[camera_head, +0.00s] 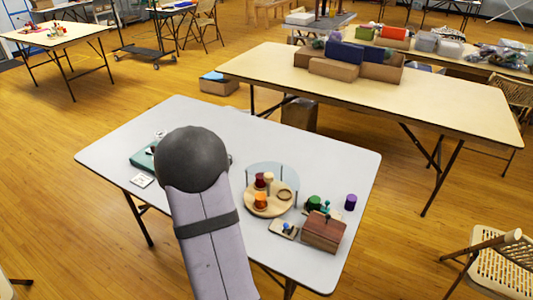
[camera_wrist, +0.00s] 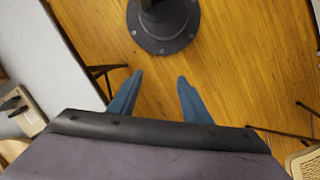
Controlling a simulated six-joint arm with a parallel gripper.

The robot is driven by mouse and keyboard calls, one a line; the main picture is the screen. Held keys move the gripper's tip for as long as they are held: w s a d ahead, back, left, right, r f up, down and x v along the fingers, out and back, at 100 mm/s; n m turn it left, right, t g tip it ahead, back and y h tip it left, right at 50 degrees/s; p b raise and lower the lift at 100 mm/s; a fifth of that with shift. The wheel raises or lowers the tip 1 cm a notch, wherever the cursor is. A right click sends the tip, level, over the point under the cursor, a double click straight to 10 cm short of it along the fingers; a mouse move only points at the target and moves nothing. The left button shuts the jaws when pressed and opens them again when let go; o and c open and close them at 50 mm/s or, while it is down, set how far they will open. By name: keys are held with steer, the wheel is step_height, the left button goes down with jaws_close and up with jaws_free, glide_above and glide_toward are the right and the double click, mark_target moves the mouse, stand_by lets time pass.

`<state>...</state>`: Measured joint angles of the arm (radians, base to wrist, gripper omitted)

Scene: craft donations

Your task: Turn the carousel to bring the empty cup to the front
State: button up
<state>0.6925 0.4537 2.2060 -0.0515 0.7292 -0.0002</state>
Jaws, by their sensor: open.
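The carousel (camera_head: 257,207) is a round, light wooden disc on the grey table in the head view. On it stand a dark red item (camera_head: 260,181), a cream item (camera_head: 269,180), an orange cup (camera_head: 261,199) and a small brown ring-shaped item (camera_head: 285,195). I cannot tell which cup is empty. A clear curved screen on thin posts stands around its back. My gripper (camera_wrist: 158,78) shows in the wrist view with two blue fingers apart and nothing between them, over the wooden floor. The head view does not show its fingers.
A reddish-brown wooden box (camera_head: 323,232), a small tray (camera_head: 284,229) with a blue knob, a green item (camera_head: 313,203) and a purple cylinder (camera_head: 350,202) stand right of the carousel. My arm crosses the table's front.

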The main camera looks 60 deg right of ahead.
steer(key=shift+h, duration=0.3)
steer(key=d+r+p, duration=0.2)
steer(key=d, duration=0.1)
steer(key=w+d+r+p, duration=0.1)
steer(key=d+r+p, duration=0.1)
steer(key=d+p, duration=0.1)
steer(key=d+r+p, duration=0.2)
steer(key=d+r, duration=0.1)
steer(key=d, duration=0.2)
steer(key=shift+w, duration=0.25)
steer(key=w+d+r+n+h+p, duration=0.1)
steer(key=w+d+n, duration=0.1)
steer(key=d, duration=0.4)
steer(key=w+d+r+n+h, duration=0.1)
steer(key=d+r+n, duration=0.1)
steer(key=d, duration=0.4)
steer(key=n+h, duration=0.2)
steer(key=n, duration=1)
glide_toward(268, 175)
steer(key=shift+w+d+f+g, duration=0.1)
steer(key=shift+d+f+g, duration=0.1)
steer(key=shift+f, duration=0.15)
steer(key=shift+w+d+f+g, duration=0.1)
steer(key=shift+f+g, duration=0.1)
steer(key=shift+f, duration=0.2)
steer(key=shift+s, duration=0.1)
steer(key=shift+p+x, duration=0.95)
steer(key=shift+x, duration=2.7)
jaws_close()
